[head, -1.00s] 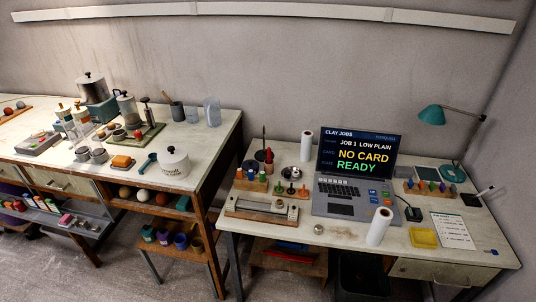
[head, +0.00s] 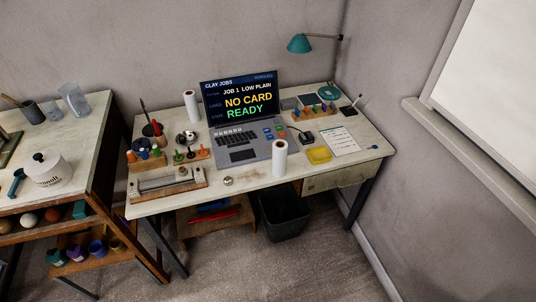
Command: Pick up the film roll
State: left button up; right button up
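Two upright white rolls stand on the right-hand desk (head: 345,175), and I cannot tell which one is the film roll. One white roll (head: 191,106) stands at the back, just left of the laptop screen. The other white roll (head: 279,160) stands near the front edge, at the laptop's lower right corner, and has a dark hole in its top. Neither of my grippers shows in the head view.
A laptop (head: 241,138) reads "NO CARD READY". Left of it are a wooden tool rack (head: 147,161) and a slab-roller-like board (head: 168,188). A yellow pad (head: 318,155), paper sheet (head: 340,140) and teal lamp (head: 300,43) are right. A dark bin (head: 286,216) stands below.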

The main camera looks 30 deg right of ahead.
aim_at(279, 159)
jog(key=u, duration=0.35)
jog(key=i, duration=0.9)
jog(key=z, duration=0.35)
